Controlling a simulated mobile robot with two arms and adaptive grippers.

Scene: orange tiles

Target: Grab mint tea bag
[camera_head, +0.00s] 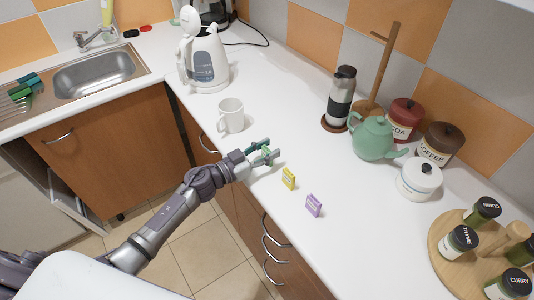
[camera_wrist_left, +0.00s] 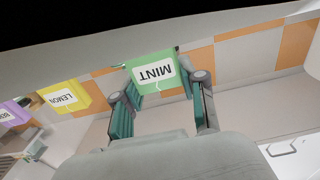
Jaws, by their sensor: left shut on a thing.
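The mint tea bag is a small green packet with a white label reading MINT in the left wrist view (camera_wrist_left: 151,73). My left gripper (camera_wrist_left: 160,88) is shut on it, with a finger on either side. In the head view my left gripper (camera_head: 268,152) is at the counter's front edge, right of the white mug, and mostly hides the green packet. Whether the packet touches the counter is hard to tell. My right gripper is not in view.
A yellow lemon packet (camera_head: 289,178) and a purple packet (camera_head: 313,205) stand on the white counter (camera_head: 350,240) to the right. A white mug (camera_head: 231,115) and kettle (camera_head: 205,65) stand behind left. A teapot (camera_head: 372,138) and sugar pot (camera_head: 419,181) stand farther right.

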